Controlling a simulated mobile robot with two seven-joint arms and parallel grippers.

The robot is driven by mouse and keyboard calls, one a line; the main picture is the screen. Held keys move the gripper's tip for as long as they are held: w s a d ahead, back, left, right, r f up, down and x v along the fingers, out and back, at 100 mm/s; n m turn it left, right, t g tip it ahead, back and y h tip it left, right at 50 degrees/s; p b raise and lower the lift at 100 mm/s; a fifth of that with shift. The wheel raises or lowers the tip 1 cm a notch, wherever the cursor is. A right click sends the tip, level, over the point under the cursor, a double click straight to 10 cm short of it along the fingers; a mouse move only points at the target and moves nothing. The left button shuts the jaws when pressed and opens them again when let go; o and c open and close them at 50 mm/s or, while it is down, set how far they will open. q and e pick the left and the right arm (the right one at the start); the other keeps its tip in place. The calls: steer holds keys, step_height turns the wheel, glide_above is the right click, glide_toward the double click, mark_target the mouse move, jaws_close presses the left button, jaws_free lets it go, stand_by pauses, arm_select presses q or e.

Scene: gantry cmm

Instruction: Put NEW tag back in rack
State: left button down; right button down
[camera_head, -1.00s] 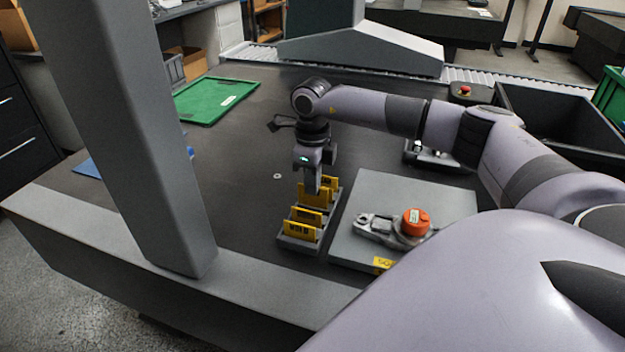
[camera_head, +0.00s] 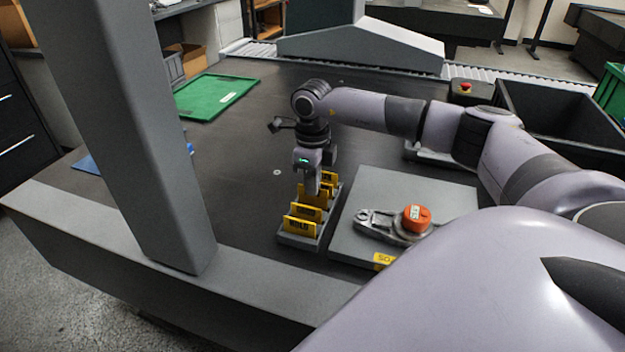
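The grey slotted rack (camera_head: 328,218) stands on the dark table, with several yellow tags in a row. The front tag (camera_head: 299,225) reads HOLD; another tag (camera_head: 308,212) stands behind it, and one (camera_head: 328,180) is at the far end. My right gripper (camera_head: 312,190) points down over the far half of the rack. Its fingers appear shut on a yellow tag (camera_head: 314,199), whose lower edge is at the rack. Its lettering is too small to read, and the gripper partly hides the tags behind. My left gripper is not in view.
A grey plate (camera_head: 385,190) right of the rack carries a metal part with an orange cap (camera_head: 416,218). A grey gantry column (camera_head: 130,140) rises at the left. A green tray (camera_head: 214,98) lies far left; a black bin (camera_head: 555,125) is far right. Table left of the rack is clear.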

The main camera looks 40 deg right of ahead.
steer(key=shift+f, duration=0.4)
stand_by(0.3)
steer(key=shift+f, duration=0.35)
steer(key=shift+b, duration=0.3)
steer(key=c, duration=1)
jaws_free()
steer(key=shift+r+p, duration=3)
steer(key=shift+r, duration=0.55)
